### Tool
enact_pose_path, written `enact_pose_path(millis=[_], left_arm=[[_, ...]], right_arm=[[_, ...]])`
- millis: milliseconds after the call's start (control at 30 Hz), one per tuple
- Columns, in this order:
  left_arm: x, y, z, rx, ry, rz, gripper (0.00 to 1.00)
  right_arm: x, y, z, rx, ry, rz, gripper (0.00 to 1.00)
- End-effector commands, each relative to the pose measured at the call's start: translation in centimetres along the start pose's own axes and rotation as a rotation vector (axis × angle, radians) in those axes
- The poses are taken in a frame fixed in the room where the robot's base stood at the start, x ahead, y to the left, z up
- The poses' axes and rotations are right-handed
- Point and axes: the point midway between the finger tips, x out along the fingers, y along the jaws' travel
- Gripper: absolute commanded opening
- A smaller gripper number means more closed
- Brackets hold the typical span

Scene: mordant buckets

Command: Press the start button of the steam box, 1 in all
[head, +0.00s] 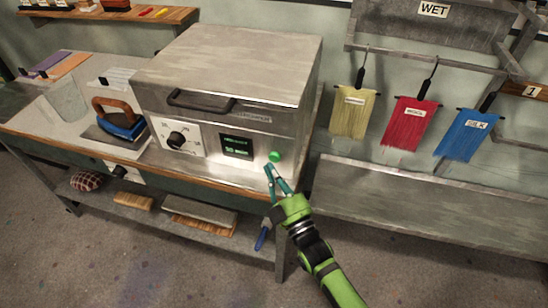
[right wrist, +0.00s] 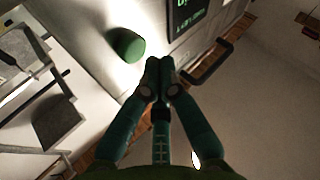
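The steam box (head: 235,75) is a grey metal box with a closed lid on the bench. Its round green start button (head: 274,156) is on the front panel, right of the small display (head: 237,146). The button also shows in the right wrist view (right wrist: 126,44), with the display (right wrist: 190,12) beside it. My right gripper (head: 270,169) is just below and in front of the button. In the right wrist view its fingertips (right wrist: 158,66) are together with nothing between them, and a gap to the button shows. My left gripper is not in view.
A dial (head: 177,139) and a black lid handle (head: 203,102) are on the box front. An iron (head: 120,120) stands left of the box. Yellow (head: 352,112), red (head: 410,122) and blue (head: 467,134) hanks hang at the right. A lower shelf holds brushes (head: 200,213).

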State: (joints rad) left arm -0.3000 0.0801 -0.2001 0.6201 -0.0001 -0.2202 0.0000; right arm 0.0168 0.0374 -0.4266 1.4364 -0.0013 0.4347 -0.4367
Motion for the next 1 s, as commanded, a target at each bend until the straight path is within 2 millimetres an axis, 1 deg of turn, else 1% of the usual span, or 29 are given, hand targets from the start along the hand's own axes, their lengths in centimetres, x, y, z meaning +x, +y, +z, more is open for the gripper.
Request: enact_pose_path(millis=[200,500,1000], left_arm=[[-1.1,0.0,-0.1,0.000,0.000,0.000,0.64],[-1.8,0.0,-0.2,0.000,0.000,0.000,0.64],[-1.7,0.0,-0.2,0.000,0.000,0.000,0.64]], right_arm=[[-1.5,-1.1,-1.3,0.003,-0.002,0.000,0.00],[-3.1,-2.3,-2.4,0.000,-0.001,0.000,0.00],[-3.2,-2.4,-2.4,0.000,0.000,0.000,0.00]])
